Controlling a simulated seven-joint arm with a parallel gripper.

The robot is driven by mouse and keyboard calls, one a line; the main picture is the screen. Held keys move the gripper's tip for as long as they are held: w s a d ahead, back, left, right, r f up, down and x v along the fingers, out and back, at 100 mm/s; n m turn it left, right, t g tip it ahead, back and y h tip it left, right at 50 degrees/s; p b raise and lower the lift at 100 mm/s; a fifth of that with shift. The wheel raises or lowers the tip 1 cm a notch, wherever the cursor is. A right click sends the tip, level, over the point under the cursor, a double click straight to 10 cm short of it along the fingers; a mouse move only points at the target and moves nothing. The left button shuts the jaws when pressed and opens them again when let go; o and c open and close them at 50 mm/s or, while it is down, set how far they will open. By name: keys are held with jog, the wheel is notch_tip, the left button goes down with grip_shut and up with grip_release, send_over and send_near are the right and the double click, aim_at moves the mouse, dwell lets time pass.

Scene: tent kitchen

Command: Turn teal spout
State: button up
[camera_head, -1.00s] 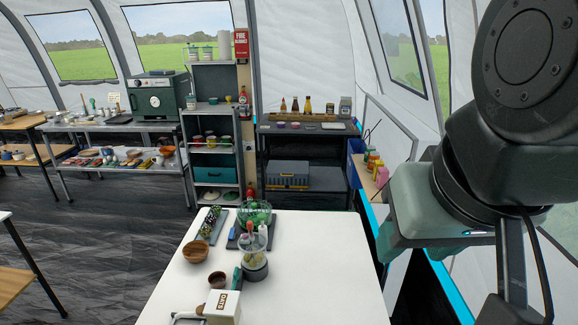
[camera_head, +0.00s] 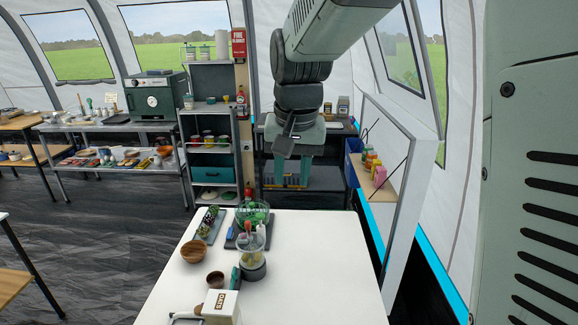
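A glass-bowled appliance on a round dark base (camera_head: 252,271) stands on the white table. A small dark teal piece (camera_head: 236,279) stands upright just left of its base; it is the likeliest teal spout, but it is too small to be sure. My gripper (camera_head: 291,183) hangs in the upper middle of the view, fingers down, beyond the table's far edge as pictured. Two fingers show with a gap between them, and I see nothing held. It is well apart from the appliance. The fingertips are small and hard to make out against the rack.
On the white table (camera_head: 320,270) are a green wire basket (camera_head: 252,213), a wooden bowl (camera_head: 195,252), a brown cup (camera_head: 215,280) and a white box (camera_head: 220,305). The table's right half is clear. A shelf unit (camera_head: 207,145) and a dark rack (camera_head: 335,178) stand behind.

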jog(key=w+a+f+g, duration=0.1)
jog(key=w+a+f, duration=0.4)
jog(key=a+f, duration=0.15)
jog(key=g, duration=0.2)
send_over(234, 270)
notch_tip(234, 270, down, 16)
jog(key=f, duration=0.1)
jog(key=shift+h, duration=0.3)
notch_tip(234, 270, down, 10)
jog(key=shift+r, duration=0.25)
jog(key=shift+f, duration=0.5)
grip_shut()
